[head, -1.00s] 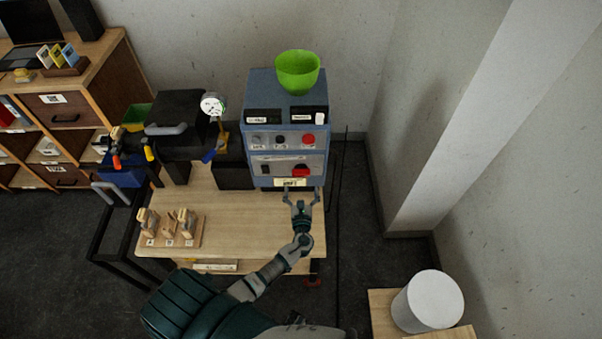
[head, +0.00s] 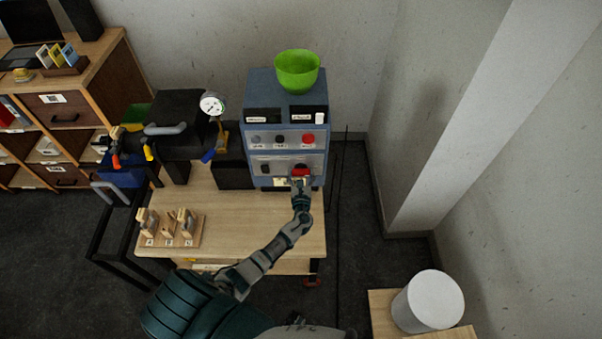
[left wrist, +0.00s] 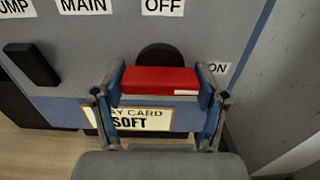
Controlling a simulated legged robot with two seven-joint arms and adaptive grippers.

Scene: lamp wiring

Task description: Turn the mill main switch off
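The mill main switch is a rotary switch with a red bar handle (left wrist: 158,80) on a black round base, on the front of the blue-grey control cabinet (head: 256,135). In the left wrist view the handle lies horizontal, with a white mark at its right end, towards the "ON" label (left wrist: 217,68). The "OFF" label (left wrist: 163,6) is above it. My left gripper (head: 301,180), also in the left wrist view (left wrist: 160,88), has one finger at each end of the handle and appears shut on it. My right gripper is not in view.
A black switch (left wrist: 32,64) under "PUMP" is left of the handle. A card reading "SOFT" (left wrist: 145,117) sits below it. A green bowl (head: 297,70) stands on the cabinet. A wooden rack (head: 171,240) is on the table, whose middle is clear.

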